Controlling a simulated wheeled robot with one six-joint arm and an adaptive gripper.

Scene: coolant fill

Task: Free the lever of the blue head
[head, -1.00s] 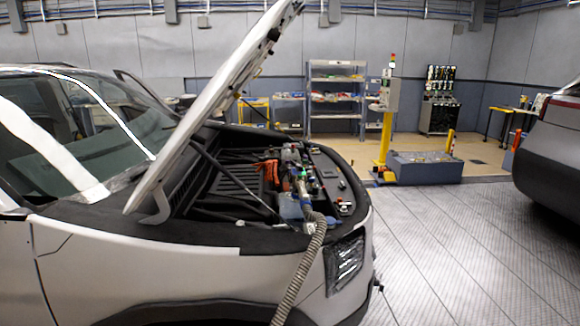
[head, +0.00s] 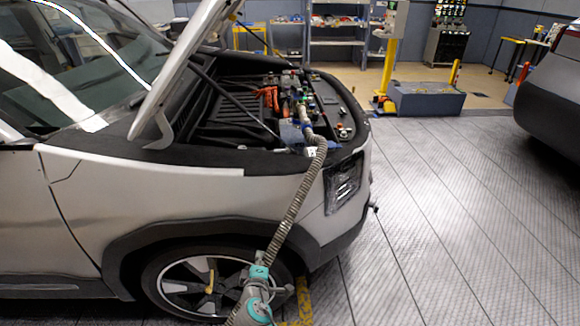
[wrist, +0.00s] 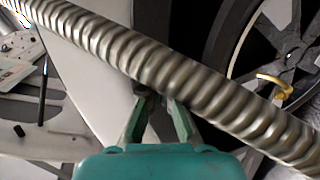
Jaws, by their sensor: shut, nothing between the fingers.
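The blue head (head: 308,132) is a small blue piece at the upper end of the ribbed grey hose (head: 292,208), in the open engine bay. Its lever is too small to make out. The hose hangs over the front fender and runs down past my gripper (head: 261,259), low beside the front wheel, well below the head. In the wrist view, the hose (wrist: 175,72) crosses diagonally just beyond the fingertips of my gripper (wrist: 156,98). The fingers are shut and empty. I cannot tell whether they touch the hose. The blue head does not show in the wrist view.
The silver car (head: 130,185) stands with its hood (head: 185,60) propped up. Its front wheel (head: 205,282) is close to my gripper. A yellow post (head: 388,65) on a grey base and a second car (head: 550,100) stand farther back. The floor at right is clear.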

